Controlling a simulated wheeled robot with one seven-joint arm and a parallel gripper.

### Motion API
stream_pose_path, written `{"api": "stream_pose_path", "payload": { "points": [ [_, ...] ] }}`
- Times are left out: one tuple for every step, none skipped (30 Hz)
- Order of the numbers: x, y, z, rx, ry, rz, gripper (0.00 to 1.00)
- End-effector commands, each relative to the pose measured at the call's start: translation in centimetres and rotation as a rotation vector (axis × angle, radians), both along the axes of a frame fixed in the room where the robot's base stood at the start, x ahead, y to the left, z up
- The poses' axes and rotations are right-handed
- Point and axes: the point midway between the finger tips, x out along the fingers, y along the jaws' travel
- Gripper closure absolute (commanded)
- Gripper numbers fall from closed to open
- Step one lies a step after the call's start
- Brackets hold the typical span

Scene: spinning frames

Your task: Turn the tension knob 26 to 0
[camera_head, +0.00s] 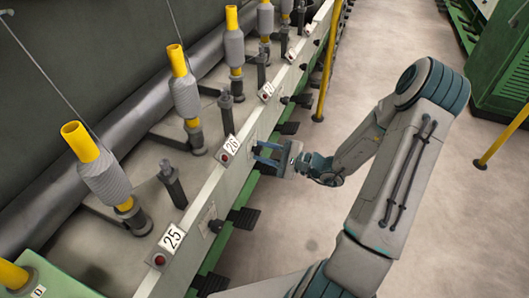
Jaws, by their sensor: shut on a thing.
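The white label 26 (232,145) sits on the top edge of the pale machine rail, with a red button (224,157) beside it. My gripper (257,154) reaches the rail's front face from the right, just right of and slightly below this label. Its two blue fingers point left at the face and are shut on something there. The tension knob 26 itself is hidden or too small to make out between the fingers, so its setting cannot be read.
Label 25 (172,237) is nearer on the rail (190,214). Black pedals (243,218) stick out below the rail. Yellow bobbins (88,155) stand behind it. A yellow post (326,75) rises beyond my gripper.

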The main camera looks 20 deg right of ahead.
Motion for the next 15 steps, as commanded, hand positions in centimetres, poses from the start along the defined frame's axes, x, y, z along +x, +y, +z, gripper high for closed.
{"api": "stream_pose_path", "payload": {
  "points": [
    [0.0, -0.03, -0.03, -0.002, -0.002, -0.001, 0.92],
    [0.0, -0.04, -0.02, -0.002, -0.002, -0.001, 0.92],
    [0.0, -0.04, -0.02, -0.002, -0.002, -0.001, 0.92],
    [0.0, -0.04, -0.02, -0.002, -0.002, -0.001, 0.92],
    [0.0, -0.04, -0.02, -0.002, -0.002, -0.001, 0.92],
    [0.0, -0.04, -0.02, -0.002, -0.002, -0.001, 0.92],
    [0.0, -0.04, -0.02, -0.002, -0.002, -0.001, 0.92],
    [0.0, -0.04, -0.02, -0.002, -0.002, -0.001, 0.92],
    [0.0, -0.04, -0.02, -0.002, -0.002, -0.001, 0.92],
    [0.0, -0.04, -0.02, -0.002, -0.002, -0.001, 0.67],
    [0.0, -0.04, -0.02, -0.002, -0.002, -0.001, 0.58],
    [-0.01, -0.03, -0.01, -0.002, -0.002, -0.001, 0.48],
    [-0.01, -0.03, -0.01, -0.002, -0.001, -0.001, 0.48],
    [0.0, -0.03, -0.01, -0.002, -0.001, -0.001, 0.48],
    [0.0, -0.03, -0.01, -0.002, -0.001, -0.001, 0.48]
  ]
}}
